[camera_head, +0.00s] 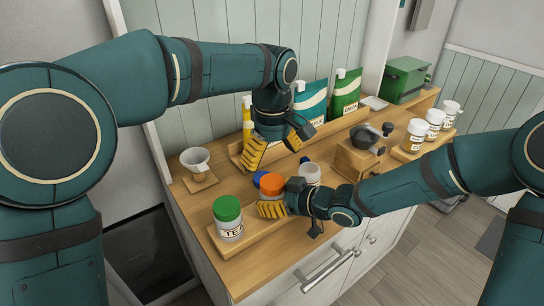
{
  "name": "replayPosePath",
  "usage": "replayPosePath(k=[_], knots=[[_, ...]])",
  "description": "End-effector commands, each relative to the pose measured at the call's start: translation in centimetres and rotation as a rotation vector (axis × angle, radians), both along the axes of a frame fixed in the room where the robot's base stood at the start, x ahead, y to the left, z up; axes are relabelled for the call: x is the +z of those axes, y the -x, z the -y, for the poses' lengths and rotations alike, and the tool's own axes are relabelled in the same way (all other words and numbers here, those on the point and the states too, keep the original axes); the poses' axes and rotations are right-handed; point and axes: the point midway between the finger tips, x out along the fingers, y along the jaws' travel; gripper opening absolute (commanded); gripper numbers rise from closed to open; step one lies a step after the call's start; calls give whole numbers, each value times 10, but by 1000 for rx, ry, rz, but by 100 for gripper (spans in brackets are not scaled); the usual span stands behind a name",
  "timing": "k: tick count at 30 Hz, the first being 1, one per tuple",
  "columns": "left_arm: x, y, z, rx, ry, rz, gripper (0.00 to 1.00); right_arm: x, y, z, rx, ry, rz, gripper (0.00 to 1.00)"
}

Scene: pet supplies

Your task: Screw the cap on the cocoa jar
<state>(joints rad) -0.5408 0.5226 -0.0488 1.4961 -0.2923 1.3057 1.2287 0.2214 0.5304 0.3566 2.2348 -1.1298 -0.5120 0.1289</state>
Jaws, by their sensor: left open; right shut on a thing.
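A jar with a green lid (227,208) stands at the front left of a wooden tray; its label seems to read TEA. Behind and right of it is an orange cap (272,184), with its lower part hidden by my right gripper (273,208). That gripper is shut around the thing under the orange cap. I cannot read a cocoa label or tell whether the cap is threaded on. A blue cap (258,178) shows partly behind the orange one. A white container (310,173) is to the right. My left gripper (276,146) is open and empty above and behind them.
A wooden grinder (357,158) stands right of the jars. Green and teal pouches (345,92) stand at the back. White labelled jars (416,135) line the right side. A white dripper (195,160) is at left. The counter's front edge is close to my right gripper.

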Motion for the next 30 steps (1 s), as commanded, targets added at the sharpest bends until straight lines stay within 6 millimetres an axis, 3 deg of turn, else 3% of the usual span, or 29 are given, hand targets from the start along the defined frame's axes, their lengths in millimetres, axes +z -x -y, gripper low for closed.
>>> replayPosePath(k=[18,30], knots=[[-73,0,0,-1,-2,-3,87,1,-1,0,-2,-1,2,0],[-80,0,0,-1,0,0,87,1,-1,0,-2,-1,2,0]])
